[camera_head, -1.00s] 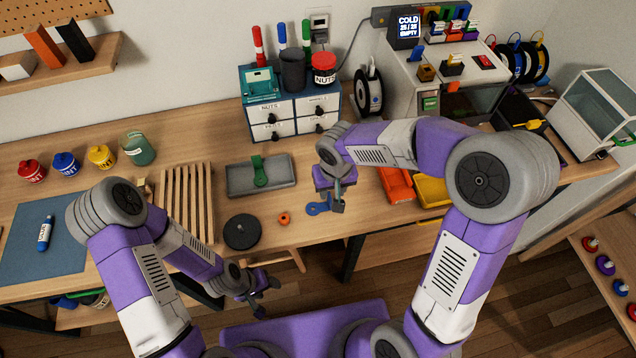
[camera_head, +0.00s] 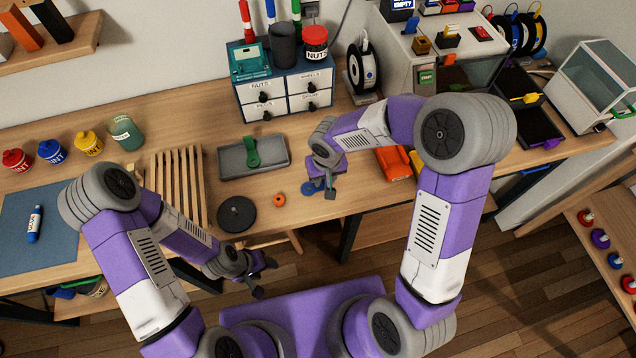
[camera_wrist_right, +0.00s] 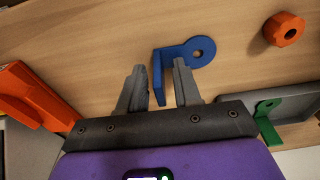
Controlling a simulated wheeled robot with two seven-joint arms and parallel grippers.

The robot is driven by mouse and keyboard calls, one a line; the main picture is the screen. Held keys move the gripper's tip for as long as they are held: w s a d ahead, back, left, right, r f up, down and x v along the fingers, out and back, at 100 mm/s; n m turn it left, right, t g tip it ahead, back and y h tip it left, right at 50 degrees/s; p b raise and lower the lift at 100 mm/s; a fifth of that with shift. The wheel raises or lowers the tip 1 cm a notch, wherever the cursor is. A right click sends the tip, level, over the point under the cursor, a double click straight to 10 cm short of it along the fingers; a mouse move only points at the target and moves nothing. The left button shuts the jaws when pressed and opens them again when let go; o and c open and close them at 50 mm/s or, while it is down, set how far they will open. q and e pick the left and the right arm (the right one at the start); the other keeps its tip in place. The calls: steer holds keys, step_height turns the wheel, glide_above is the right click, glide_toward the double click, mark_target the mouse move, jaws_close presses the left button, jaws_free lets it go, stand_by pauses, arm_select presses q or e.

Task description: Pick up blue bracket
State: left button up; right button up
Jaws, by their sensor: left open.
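The blue bracket (camera_head: 311,187) lies on the wooden table near its front edge, partly hidden by my right gripper (camera_head: 330,187) in the head view. In the right wrist view the L-shaped blue bracket (camera_wrist_right: 183,60) shows its flat holed plate and an upright leg. My right gripper (camera_wrist_right: 160,85) is open there, with the bracket's leg between the two fingertips, nearer the left one. I cannot tell whether a finger touches it. My left gripper (camera_head: 264,277) is open and empty in front of the table.
An orange nut (camera_head: 280,200) and a black disc (camera_head: 237,215) lie left of the bracket. A grey tray (camera_head: 230,160) with a green bracket (camera_head: 252,152) stands behind them. Orange (camera_head: 393,163) and yellow bins are to the right.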

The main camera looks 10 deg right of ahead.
jaws_close()
